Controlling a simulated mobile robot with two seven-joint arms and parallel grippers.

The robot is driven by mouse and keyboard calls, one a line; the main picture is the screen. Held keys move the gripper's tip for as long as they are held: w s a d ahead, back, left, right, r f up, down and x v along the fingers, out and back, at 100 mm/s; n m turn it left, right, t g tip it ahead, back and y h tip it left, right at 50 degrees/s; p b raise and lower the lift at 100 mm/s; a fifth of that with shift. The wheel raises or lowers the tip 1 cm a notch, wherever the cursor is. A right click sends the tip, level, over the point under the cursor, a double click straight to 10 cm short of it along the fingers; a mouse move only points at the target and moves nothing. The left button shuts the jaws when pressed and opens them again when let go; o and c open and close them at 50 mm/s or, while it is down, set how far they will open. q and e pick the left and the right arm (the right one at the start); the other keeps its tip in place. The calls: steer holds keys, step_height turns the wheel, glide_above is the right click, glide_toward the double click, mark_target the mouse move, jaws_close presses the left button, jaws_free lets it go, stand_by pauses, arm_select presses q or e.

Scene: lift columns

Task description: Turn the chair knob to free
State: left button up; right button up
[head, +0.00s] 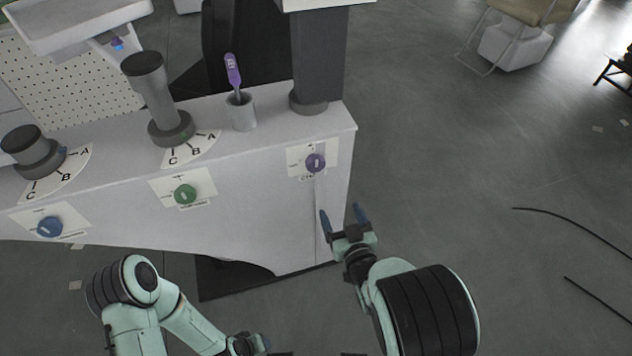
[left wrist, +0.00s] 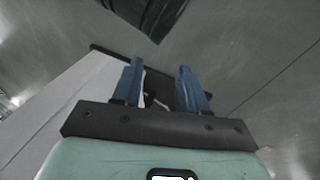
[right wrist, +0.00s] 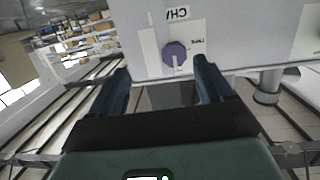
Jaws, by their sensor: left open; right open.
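The purple knob (head: 315,163) is on a white label plate at the right end of the counter's front. It also shows in the right wrist view (right wrist: 175,55), beside partly readable lettering that looks like the start of "CHAIR". A pale pointer line on it points toward the plate's edge there. My right gripper (head: 343,215) is open and empty, below and right of the knob, apart from it. In the right wrist view the knob appears between the two blue fingers (right wrist: 162,85), beyond them. My left gripper (left wrist: 160,85) is open and empty, low over the floor.
A green knob (head: 185,194) and a blue knob (head: 49,227) sit further left on the white counter (head: 250,215). Dark columns and a cup (head: 241,111) holding a purple-handled tool stand on top.

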step_height(320, 180, up, 2)
steer(key=a+t+y+b, duration=0.1)
steer(key=a, duration=0.1)
steer(key=b, duration=0.1)
glide_toward(317, 165)
steer(key=w, duration=0.1)
steer(key=shift+n, duration=0.3)
steer(key=b+x, duration=0.1)
steer(key=x, duration=0.6)
steer(key=shift+w+a+f+b, duration=0.1)
steer(key=shift+w+a+b, duration=0.05)
steer(key=shift+a+b, duration=0.15)
arm_select(q)
step_height(317, 165, down, 7)
steer(key=s+a+g, duration=0.1)
steer(key=s, duration=0.1)
steer(key=shift+a, duration=0.3)
arm_select(e)
steer(key=shift+w+a, duration=0.15)
steer(key=shift+w, duration=0.5)
arm_select(q)
steer(key=shift+s+r, duration=0.1)
arm_select(e)
steer(key=shift+c, duration=0.3)
steer(key=c, duration=0.9)
